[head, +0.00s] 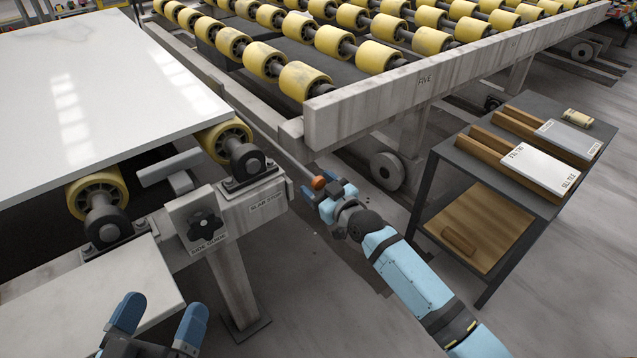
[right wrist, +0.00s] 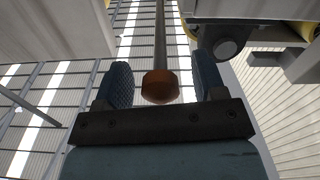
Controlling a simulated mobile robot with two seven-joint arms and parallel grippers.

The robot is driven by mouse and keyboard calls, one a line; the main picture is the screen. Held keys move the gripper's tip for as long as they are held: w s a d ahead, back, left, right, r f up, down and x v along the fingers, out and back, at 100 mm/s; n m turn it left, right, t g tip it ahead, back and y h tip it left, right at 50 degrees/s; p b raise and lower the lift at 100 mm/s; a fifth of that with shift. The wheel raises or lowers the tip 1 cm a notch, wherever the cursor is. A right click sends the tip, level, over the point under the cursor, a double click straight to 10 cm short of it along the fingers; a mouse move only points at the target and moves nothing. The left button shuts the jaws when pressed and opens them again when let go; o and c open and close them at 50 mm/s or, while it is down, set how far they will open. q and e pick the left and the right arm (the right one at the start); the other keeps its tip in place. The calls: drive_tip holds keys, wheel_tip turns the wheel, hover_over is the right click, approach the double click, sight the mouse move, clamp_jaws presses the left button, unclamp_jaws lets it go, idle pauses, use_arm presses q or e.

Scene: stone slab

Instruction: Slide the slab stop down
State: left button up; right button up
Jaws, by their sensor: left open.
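The SLAB STOP label (head: 266,201) is on the end of the grey frame. Near it an orange knob (head: 319,182) sits on the end of a thin grey rod (head: 296,163). My right gripper (head: 323,190) is at the knob. In the right wrist view the orange knob (right wrist: 160,88) lies between its two blue fingers, with a visible gap on each side, and the rod (right wrist: 160,40) runs away beyond it. The fingers look open and not touching the knob. My left gripper (head: 158,319) is open and empty at the bottom left.
A white slab (head: 90,90) lies on yellow rollers (head: 222,140) at the left. A side guide block with a black knob (head: 205,226) is on the frame. A roller conveyor (head: 370,85) stands behind. A dark cart (head: 455,165) with wooden trays is at the right.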

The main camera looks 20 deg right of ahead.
drive_tip(key=shift+r, duration=0.15)
drive_tip(key=shift+s+d, duration=0.1)
drive_tip(key=shift+s, duration=0.2)
use_arm(q)
drive_tip(key=p, duration=0.2)
drive_tip(key=a+y+p, duration=0.1)
drive_tip(key=p, duration=0.1)
drive_tip(key=shift+r, duration=0.3)
use_arm(e)
drive_tip(key=v, duration=1.3)
use_arm(q)
drive_tip(key=shift+s, duration=0.1)
use_arm(e)
drive_tip(key=shift+s, duration=0.15)
